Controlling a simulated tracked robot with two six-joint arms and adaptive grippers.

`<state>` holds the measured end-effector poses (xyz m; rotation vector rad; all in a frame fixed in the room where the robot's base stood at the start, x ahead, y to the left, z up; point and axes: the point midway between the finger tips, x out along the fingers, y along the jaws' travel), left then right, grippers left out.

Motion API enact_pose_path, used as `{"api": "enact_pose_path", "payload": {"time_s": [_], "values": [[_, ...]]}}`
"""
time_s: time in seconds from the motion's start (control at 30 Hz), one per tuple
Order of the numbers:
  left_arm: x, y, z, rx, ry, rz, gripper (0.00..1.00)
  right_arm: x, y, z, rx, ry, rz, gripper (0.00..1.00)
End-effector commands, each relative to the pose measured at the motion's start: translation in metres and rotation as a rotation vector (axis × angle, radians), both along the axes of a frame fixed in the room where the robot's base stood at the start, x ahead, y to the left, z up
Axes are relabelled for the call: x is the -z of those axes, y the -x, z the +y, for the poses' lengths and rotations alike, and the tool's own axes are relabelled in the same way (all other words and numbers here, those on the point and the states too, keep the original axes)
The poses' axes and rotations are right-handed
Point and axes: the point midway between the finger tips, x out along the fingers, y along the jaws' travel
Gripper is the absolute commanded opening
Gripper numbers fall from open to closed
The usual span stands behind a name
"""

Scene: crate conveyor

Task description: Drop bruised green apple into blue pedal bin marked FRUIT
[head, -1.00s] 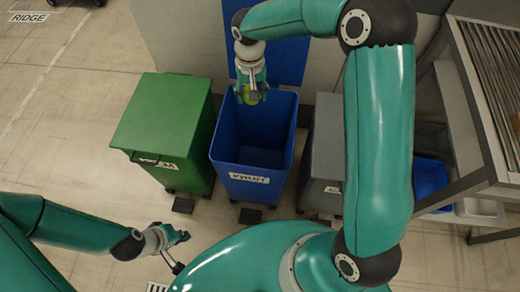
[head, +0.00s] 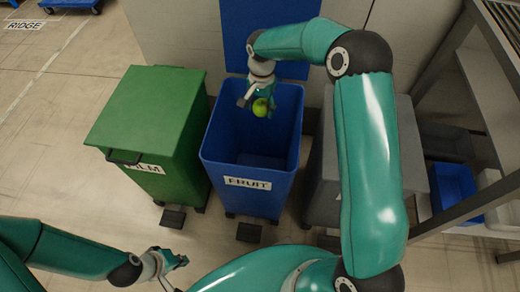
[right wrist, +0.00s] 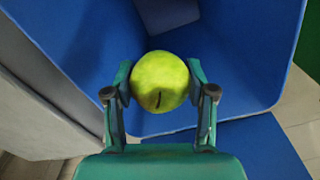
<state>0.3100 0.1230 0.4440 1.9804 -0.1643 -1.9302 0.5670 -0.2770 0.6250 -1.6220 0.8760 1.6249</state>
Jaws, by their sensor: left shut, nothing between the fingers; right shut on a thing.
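The green apple (head: 261,107) is held between the fingers of my right gripper (head: 260,104), over the open mouth of the blue bin. In the right wrist view the apple (right wrist: 159,82) shows a dark mark, with a finger of my right gripper (right wrist: 160,95) on each side. The blue bin (head: 248,203) stands open with a FRUIT label on its front and its blue lid raised behind. Its inside looks empty where visible. My left gripper (head: 175,260) is shut and empty at the lower left, well in front of the bins.
A green bin (head: 143,118) with its lid shut stands to the left of the blue one. A grey bin (head: 320,190) stands to the right, partly behind my right arm. A blue crate (head: 455,188) lies under a metal frame at the right. Pedals stick out in front.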

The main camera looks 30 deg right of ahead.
Motion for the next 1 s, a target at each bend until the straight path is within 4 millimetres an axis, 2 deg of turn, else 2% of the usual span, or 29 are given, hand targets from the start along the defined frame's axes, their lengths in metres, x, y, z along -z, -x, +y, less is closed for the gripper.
{"api": "enact_pose_path", "payload": {"time_s": [0.03, 0.23, 0.6, 0.63, 0.7, 0.8, 1.0], "values": [[0.009, 0.000, 0.000, 0.000, 0.000, 0.000, 0.00, 0.011, 0.000, 0.000, 0.000, 0.000, 0.001, 0.20], [0.021, 0.000, 0.000, 0.000, 0.000, 0.000, 0.00, 0.030, 0.000, 0.000, -0.001, 0.000, 0.000, 0.20], [0.023, 0.000, 0.000, 0.000, 0.000, 0.000, 0.00, 0.033, 0.000, 0.000, -0.002, 0.000, 0.000, 0.20], [0.023, 0.000, 0.000, 0.000, 0.000, 0.000, 0.00, 0.033, 0.000, 0.000, -0.002, 0.000, 0.000, 0.57], [0.023, 0.000, 0.000, 0.000, 0.000, 0.000, 0.00, 0.033, 0.000, 0.000, -0.002, 0.000, 0.000, 0.69], [0.023, 0.000, 0.000, 0.000, 0.000, 0.000, 0.00, 0.033, 0.000, 0.000, -0.002, 0.000, 0.000, 0.85], [0.023, 0.000, 0.000, 0.000, 0.000, 0.000, 0.00, 0.033, 0.000, 0.001, -0.003, 0.000, 0.000, 0.85]]}}
